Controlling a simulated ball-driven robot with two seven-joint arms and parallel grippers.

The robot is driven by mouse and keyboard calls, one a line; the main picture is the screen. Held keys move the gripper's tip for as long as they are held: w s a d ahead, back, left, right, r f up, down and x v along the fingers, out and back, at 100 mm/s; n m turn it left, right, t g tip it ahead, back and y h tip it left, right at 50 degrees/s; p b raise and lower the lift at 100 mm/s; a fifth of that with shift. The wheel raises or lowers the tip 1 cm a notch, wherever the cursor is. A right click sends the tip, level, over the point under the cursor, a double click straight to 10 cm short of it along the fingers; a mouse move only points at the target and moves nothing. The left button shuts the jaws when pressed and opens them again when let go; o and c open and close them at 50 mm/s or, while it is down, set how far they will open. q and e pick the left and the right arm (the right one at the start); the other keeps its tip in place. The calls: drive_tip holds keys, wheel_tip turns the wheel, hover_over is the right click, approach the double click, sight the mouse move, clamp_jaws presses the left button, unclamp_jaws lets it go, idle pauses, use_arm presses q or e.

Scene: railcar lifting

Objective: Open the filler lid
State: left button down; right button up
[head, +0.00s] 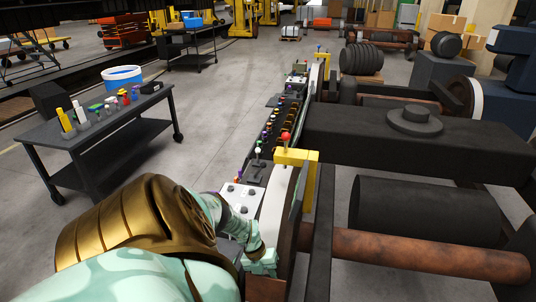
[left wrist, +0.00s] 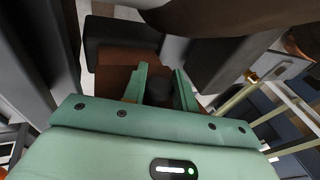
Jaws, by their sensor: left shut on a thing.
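My left gripper (head: 264,268) reaches down beside the pale wheel rim (head: 273,215) at the bottom middle of the head view. In the left wrist view its two green fingers (left wrist: 160,88) are on either side of a dark rounded piece (left wrist: 160,94), and the gripper is shut on it. Behind the fingers is a reddish-brown surface (left wrist: 112,82), which may be the filler lid or its housing; I cannot tell which. A brown part (head: 264,290) also shows just below the gripper in the head view. How far any lid is open is not visible. My right gripper is not in view.
A yellow bracket (head: 295,157) with a red knob stands just beyond the gripper. A white control box (head: 240,197) and a row of levers lie ahead. The dark railcar frame (head: 420,140) fills the right. A cart (head: 95,130) with bottles stands left, with clear floor between.

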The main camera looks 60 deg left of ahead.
use_arm(q)
drive_tip(key=shift+s+d, duration=0.1)
drive_tip(key=shift+d, duration=0.05)
drive_tip(key=c, duration=1.1)
unclamp_jaws()
drive_tip(key=shift+a+r, duration=0.2)
drive_tip(key=shift+r, duration=0.2)
drive_tip(key=p+v, duration=0.5)
drive_tip(key=v, duration=1)
drive_tip(key=shift+s+a+r, duration=0.1)
drive_tip(key=shift+a+r, duration=0.05)
drive_tip(key=shift+a, duration=0.05)
drive_tip(key=shift+d, duration=0.1)
